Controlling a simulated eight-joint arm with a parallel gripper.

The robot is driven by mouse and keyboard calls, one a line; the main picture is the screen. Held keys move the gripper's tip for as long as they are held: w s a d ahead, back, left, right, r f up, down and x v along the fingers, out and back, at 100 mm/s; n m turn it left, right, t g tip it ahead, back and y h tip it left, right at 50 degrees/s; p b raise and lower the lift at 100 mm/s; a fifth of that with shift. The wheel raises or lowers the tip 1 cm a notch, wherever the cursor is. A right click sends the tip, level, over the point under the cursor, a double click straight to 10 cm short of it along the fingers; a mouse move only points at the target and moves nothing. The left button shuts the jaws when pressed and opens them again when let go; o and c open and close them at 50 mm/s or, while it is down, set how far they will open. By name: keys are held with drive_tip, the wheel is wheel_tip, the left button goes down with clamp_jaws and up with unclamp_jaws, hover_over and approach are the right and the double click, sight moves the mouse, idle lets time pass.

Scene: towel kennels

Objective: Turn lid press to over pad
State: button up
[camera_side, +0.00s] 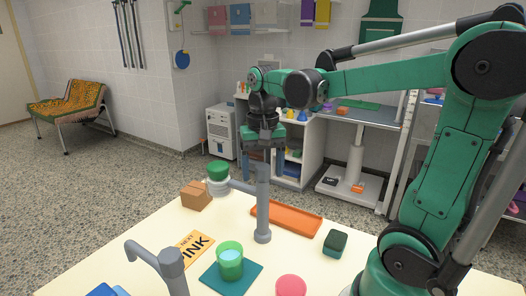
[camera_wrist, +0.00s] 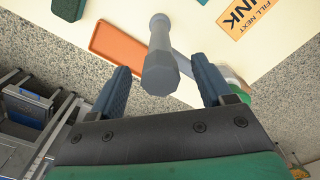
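A grey post with a side arm, which looks like the lid press (camera_side: 262,205), stands upright mid-table; its arm points left toward a white jar with a green lid (camera_side: 218,172). A teal square pad (camera_side: 212,281) lies nearer the front with a green cup (camera_side: 230,262) on it. My gripper (camera_side: 264,172) points down at the post's top, fingers apart and empty. In the wrist view the post's top (camera_wrist: 160,72) shows between the spread fingertips of my gripper (camera_wrist: 162,80), with gaps both sides. Its arm is partly hidden by the right finger.
An orange tray (camera_side: 287,216) lies right of the post and a dark green block (camera_side: 335,242) beyond it. A cardboard box (camera_side: 196,195) is left.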

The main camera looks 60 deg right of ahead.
clamp_jaws()
idle(1.3)
